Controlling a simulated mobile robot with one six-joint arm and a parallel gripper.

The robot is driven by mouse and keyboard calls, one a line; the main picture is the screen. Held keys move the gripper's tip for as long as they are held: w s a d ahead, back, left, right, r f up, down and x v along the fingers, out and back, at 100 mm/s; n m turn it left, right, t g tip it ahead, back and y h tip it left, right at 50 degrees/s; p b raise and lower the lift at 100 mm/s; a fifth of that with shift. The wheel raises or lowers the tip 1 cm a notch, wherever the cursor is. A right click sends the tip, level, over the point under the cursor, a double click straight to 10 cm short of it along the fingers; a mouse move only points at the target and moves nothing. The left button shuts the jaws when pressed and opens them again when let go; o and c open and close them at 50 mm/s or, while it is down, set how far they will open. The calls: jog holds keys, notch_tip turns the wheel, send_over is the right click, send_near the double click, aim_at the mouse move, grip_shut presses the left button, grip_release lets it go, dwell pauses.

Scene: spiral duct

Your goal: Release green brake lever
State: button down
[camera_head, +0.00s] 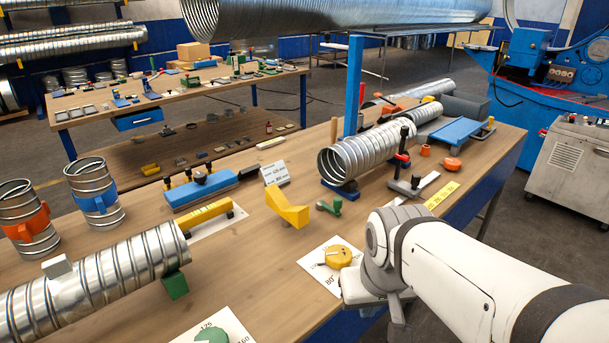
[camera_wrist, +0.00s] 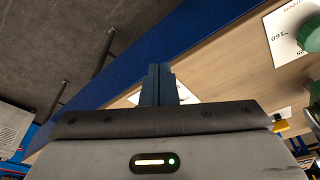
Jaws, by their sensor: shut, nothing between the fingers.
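A small green lever-like part (camera_head: 330,205) lies on the workbench just right of the yellow V-shaped block; I take it for the brake lever, but its mechanism is too small to make out. My gripper (camera_wrist: 160,72) is shut and empty, its two dark blue fingers together in the wrist view. In the head view the gripper (camera_head: 375,300) is at the bench's front edge, nearer the camera than the green part and apart from it; my wrist partly hides it. A green dial (camera_head: 212,336) on a white card shows at the bottom, and its green knob (camera_wrist: 311,35) appears in the wrist view.
A yellow dial (camera_head: 338,257) on a white card sits close to my gripper. A spiral duct (camera_head: 370,150), a red-handled clamp (camera_head: 404,165) and the yellow block (camera_head: 287,208) stand behind. Another duct (camera_head: 90,285) lies at left. Bare wood (camera_head: 255,265) lies between.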

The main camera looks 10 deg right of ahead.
jog(key=shift+d, duration=0.1)
jog(key=w+a+r+n+t+h, duration=0.1)
jog(key=w+t+h, duration=0.1)
jog(key=w, duration=1.4)
jog(key=w+a+r+n+t+h, duration=0.1)
jog(key=w+a, duration=0.1)
jog(key=w, duration=1.5)
jog(key=shift+w+n+t+h+p, duration=0.15)
jog(key=shift+n+t+h+p, duration=0.15)
jog(key=shift+n+t+h, duration=0.1)
jog(key=shift+f, duration=0.1)
jog(key=p+x, duration=0.1)
jog(key=x, duration=0.8)
jog(key=shift+w+d+f, duration=0.15)
jog(key=shift+w+f, duration=0.05)
jog(key=shift+f, duration=0.1)
